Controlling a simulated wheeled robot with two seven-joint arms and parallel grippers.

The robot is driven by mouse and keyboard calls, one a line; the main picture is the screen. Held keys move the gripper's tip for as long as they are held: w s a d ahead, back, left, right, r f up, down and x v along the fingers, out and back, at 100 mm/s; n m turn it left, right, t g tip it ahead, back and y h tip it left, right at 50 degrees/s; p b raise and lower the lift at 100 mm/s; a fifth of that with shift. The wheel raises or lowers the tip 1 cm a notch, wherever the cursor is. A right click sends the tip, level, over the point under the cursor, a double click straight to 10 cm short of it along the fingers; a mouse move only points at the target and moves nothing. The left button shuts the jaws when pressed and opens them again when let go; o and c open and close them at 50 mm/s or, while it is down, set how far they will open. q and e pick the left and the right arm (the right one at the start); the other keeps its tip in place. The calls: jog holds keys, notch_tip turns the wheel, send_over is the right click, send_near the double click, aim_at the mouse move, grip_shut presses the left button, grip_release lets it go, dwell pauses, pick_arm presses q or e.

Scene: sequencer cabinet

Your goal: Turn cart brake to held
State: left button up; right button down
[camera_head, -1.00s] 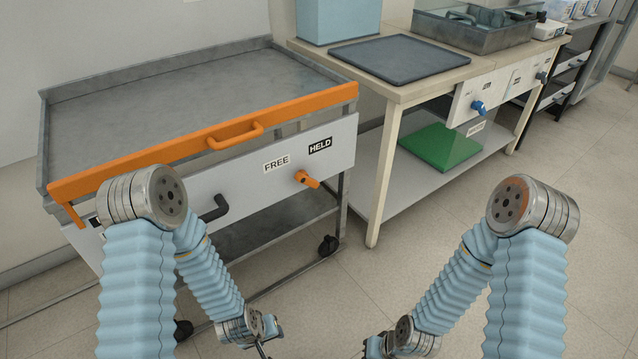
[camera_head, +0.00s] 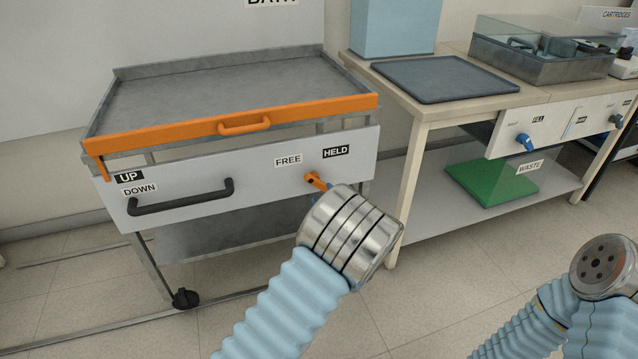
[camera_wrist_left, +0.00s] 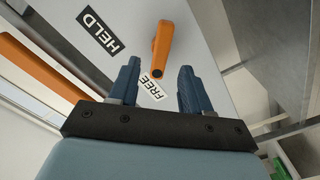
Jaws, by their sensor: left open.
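The cart brake is an orange lever knob (camera_head: 316,182) on the cart's pale front panel, below the FREE label (camera_head: 288,160) and the HELD label (camera_head: 336,152). Its handle slants down to the right in the head view. In the left wrist view the orange lever (camera_wrist_left: 162,45) lies just ahead of my open left gripper (camera_wrist_left: 157,84), with a gap between them. Nothing is between the fingers' grip. My right gripper is out of frame.
A black handle (camera_head: 182,198) with UP and DOWN labels is on the same panel at left. An orange rail (camera_head: 180,133) with a grip runs above it. A bench (camera_head: 415,104) with a dark mat stands to the right.

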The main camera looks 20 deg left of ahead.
aim_at(318, 185)
pick_arm(q)
jog(key=x, duration=0.7)
jog(key=shift+c, duration=0.3)
jog(key=c, duration=0.8)
